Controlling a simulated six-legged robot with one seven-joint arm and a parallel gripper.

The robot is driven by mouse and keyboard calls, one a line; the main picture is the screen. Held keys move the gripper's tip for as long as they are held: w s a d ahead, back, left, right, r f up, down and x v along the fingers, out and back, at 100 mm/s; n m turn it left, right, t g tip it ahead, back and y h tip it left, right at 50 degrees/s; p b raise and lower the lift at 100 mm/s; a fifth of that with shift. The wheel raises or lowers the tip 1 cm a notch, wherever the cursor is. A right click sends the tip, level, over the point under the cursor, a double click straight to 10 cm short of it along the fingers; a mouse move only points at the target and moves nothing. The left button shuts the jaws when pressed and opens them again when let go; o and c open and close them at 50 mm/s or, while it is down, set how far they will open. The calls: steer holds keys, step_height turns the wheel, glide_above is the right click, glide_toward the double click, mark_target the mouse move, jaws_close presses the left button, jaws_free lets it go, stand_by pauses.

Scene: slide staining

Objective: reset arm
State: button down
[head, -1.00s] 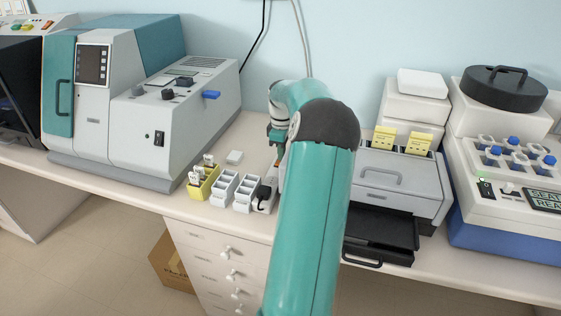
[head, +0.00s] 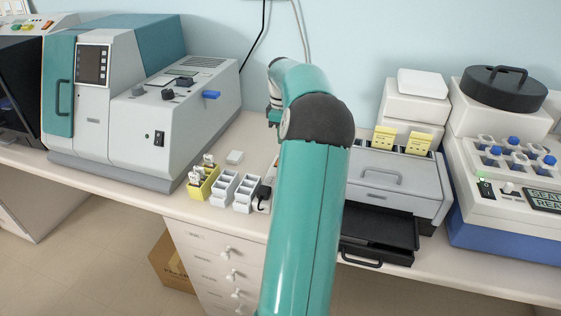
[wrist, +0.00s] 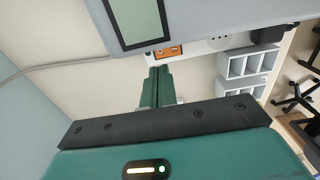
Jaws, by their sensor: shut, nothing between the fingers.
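My gripper (wrist: 158,72) shows in the wrist view, its two green fingers together with nothing between them. The fingers point toward a grey device (wrist: 195,20) with a dark-framed screen at the top of that view. In the head view my teal arm rises through the middle of the picture and bends left at its dark elbow. The fingers cannot be made out in the head view.
A yellow rack (head: 203,183) and white racks (head: 222,188) stand on the bench left of my arm. A large grey-and-teal machine (head: 185,110) is at left. A black tray (head: 385,230) juts from a grey unit (head: 400,185) at right.

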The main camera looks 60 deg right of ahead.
steer(key=shift+r, duration=0.2)
stand_by(0.5)
steer(key=w+a+r+h, duration=0.1)
steer(key=w+a+r, duration=0.25)
steer(key=a, duration=0.65)
steer(key=w+a+r+t+h, duration=0.1)
steer(key=w+a+r, duration=0.3)
steer(key=a, duration=0.5)
steer(key=w+a+r, duration=0.2)
steer(key=w+a, duration=0.3)
steer(key=a, duration=0.5)
steer(key=s+a+r+t, duration=0.1)
steer(key=s+a, duration=0.1)
steer(key=a, duration=0.6)
steer(key=s+a+t, duration=0.1)
steer(key=s+a, duration=0.1)
steer(key=a, duration=0.6)
steer(key=s+a+f+m+t+y, duration=0.1)
steer(key=s+a+f, duration=0.3)
steer(key=s+a, duration=0.5)
steer(key=a+t+y, duration=0.1)
steer(key=a, duration=0.2)
steer(key=shift+a+m+t, duration=0.3)
steer(key=shift+a+m, duration=0.1)
